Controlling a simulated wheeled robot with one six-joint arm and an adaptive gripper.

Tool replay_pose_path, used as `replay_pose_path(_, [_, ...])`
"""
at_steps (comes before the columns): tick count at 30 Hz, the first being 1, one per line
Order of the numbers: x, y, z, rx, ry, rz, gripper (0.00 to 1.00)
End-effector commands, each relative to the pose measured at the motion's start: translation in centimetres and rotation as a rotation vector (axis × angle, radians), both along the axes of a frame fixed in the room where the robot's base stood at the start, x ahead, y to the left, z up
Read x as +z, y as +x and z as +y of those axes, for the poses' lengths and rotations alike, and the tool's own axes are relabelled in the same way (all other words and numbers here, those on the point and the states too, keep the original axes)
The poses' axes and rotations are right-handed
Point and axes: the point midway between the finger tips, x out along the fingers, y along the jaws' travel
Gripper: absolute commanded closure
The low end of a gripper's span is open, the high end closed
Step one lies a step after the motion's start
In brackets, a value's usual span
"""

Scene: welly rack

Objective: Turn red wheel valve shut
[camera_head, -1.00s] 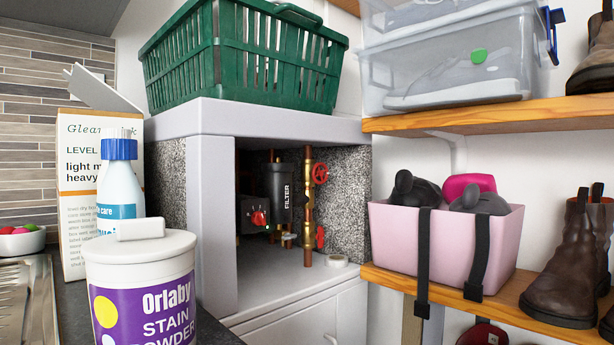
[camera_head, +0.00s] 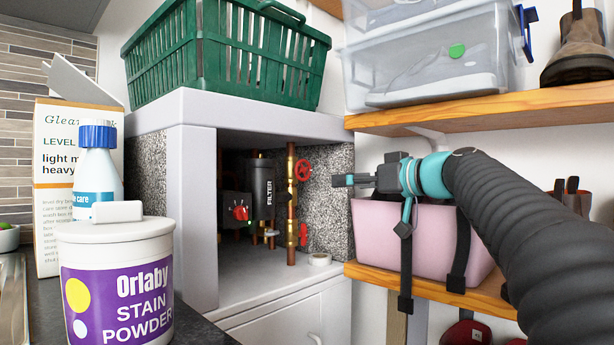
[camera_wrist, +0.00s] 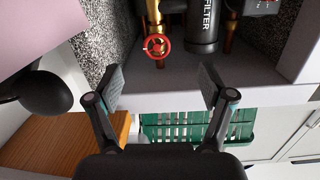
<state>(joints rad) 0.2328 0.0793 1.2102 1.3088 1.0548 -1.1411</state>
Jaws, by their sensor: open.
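A round red wheel valve (camera_head: 304,170) sits on the upper part of a vertical copper and brass pipe (camera_head: 292,205) inside the open cabinet. A smaller red handle (camera_head: 304,234) is lower on the same pipe. My gripper (camera_head: 344,180) is just outside the cabinet opening, to the right of the wheel and apart from it. In the wrist view, which looks upside down, a red spoked wheel (camera_wrist: 157,47) shows ahead, between the lines of the two fingers. My gripper (camera_wrist: 163,84) is open there, with nothing between its pads.
A black filter (camera_head: 262,186) and a box with a red dial (camera_head: 238,212) are left of the pipe. The cabinet (camera_head: 197,220) frames the opening, with a green basket (camera_head: 225,55) on top. A pink bin (camera_head: 375,240) stands close below my gripper. Stain powder (camera_head: 116,285) is front left.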

Motion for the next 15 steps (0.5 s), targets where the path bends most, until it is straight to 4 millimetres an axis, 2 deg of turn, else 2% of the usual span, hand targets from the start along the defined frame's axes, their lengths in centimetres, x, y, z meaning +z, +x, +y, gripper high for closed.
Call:
replay_pose_path(3, [1.5, 1.0, -0.5, 0.015, 0.012, -0.067, 0.19])
replay_pose_path(7, [2.2, 1.5, -0.4, 0.023, 0.016, -0.096, 0.19])
replay_pose_path(11, [2.3, 2.4, 0.5, 0.025, 0.017, -0.097, 0.19])
replay_pose_path(15, [2.4, 4.0, 2.3, 0.026, 0.018, -0.096, 0.19])
